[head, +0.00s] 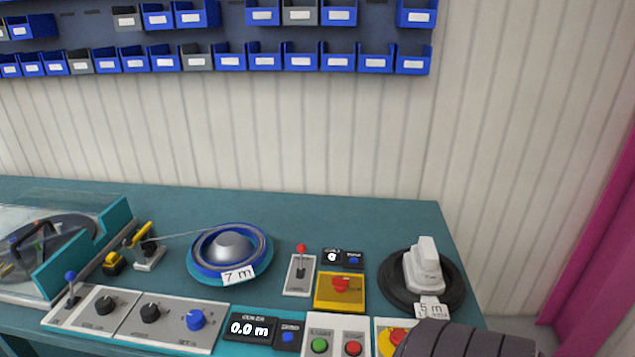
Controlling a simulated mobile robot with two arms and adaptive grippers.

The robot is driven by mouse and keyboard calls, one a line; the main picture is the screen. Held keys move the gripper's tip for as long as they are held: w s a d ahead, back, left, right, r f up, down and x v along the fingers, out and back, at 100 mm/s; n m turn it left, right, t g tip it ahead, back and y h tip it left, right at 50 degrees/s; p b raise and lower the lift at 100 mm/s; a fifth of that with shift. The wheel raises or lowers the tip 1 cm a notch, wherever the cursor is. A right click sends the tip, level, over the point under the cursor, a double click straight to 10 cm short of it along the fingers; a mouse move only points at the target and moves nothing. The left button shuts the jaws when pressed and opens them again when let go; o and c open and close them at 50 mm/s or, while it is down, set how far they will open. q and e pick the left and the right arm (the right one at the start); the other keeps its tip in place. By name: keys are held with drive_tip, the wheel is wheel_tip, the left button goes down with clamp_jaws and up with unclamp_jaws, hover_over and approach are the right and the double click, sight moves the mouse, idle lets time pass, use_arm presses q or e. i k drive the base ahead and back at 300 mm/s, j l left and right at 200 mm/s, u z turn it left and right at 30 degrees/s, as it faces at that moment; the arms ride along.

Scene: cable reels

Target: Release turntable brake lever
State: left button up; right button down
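A lever with a red knob (301,248) stands roughly upright on a small light plate, right of the blue reel. A second lever, with a blue knob (70,276), stands on the control panel at the front left. No label shows which one is the brake lever. The blue reel (203,264) with a silver hub sits on a round teal base, with a "7 m" tag at its front; a thin line runs from it to the left. A dark ribbed part, likely of my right arm, covers the bottom right. Neither gripper's fingers show.
A yellow box with a red button (340,285), a display reading 0.0 m (249,328) and green and red buttons (335,345) lie near the front. A black coil (455,293) with a white object stands at the right. Blue bins (230,60) hang on the wall. The table's back strip is clear.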

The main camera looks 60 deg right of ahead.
sight(300, 248)
drive_tip(key=l+z, duration=0.15)
drive_tip(key=z, duration=1.4)
drive_tip(key=k+l, duration=0.05)
drive_tip(key=l, duration=0.05)
